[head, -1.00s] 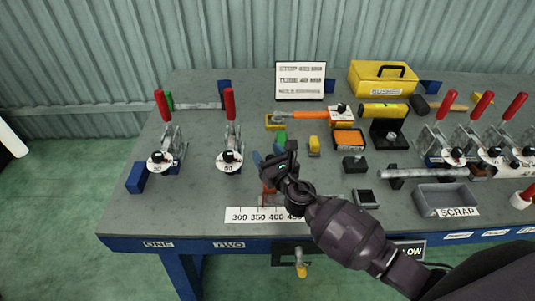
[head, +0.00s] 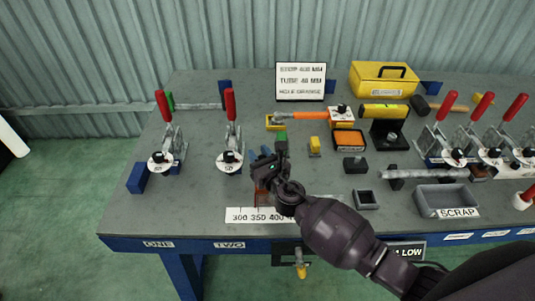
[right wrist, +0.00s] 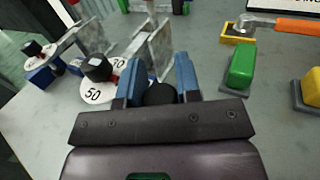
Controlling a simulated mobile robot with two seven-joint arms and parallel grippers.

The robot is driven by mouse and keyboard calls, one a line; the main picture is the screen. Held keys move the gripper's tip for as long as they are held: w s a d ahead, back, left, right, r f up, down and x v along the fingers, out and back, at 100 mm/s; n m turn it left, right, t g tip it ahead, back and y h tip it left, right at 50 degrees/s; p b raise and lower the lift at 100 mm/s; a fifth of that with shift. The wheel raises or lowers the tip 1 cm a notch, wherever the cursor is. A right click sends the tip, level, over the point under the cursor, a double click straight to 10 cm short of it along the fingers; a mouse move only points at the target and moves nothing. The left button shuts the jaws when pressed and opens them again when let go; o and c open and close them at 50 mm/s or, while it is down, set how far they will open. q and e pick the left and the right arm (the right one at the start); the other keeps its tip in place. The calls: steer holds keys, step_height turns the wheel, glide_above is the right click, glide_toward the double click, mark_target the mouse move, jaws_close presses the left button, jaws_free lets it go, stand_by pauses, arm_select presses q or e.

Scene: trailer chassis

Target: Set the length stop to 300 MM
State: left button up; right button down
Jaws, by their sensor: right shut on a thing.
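The length scale (head: 238,217) is a white strip at the bench's front edge; 300, 350 and 400 show, and my right arm covers its right end. A reddish-brown block (head: 261,198), seemingly the length stop, stands just behind the strip, near the 350 mark and right of 300. My right gripper (head: 266,160) is above and behind it and hides part of it. In the right wrist view its blue fingers (right wrist: 160,80) are shut on a round black knob (right wrist: 160,94). Whether the knob belongs to the block is hidden. My left gripper is not in view.
Two red-handled clamps (head: 231,130) with dial bases stand left of my gripper. Green and yellow blocks (head: 314,146), an orange-handled tool (head: 300,116) and a sign (head: 300,82) are behind. A grey scrap bin (head: 440,198) is at right. The bench's front left is clear.

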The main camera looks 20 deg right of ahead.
steer(key=shift+w+a, duration=0.15)
steer(key=shift+a, duration=0.4)
steer(key=c, duration=0.8)
jaws_free()
steer(key=s+d, duration=0.2)
steer(key=s, duration=0.8)
steer(key=shift+s, duration=0.35)
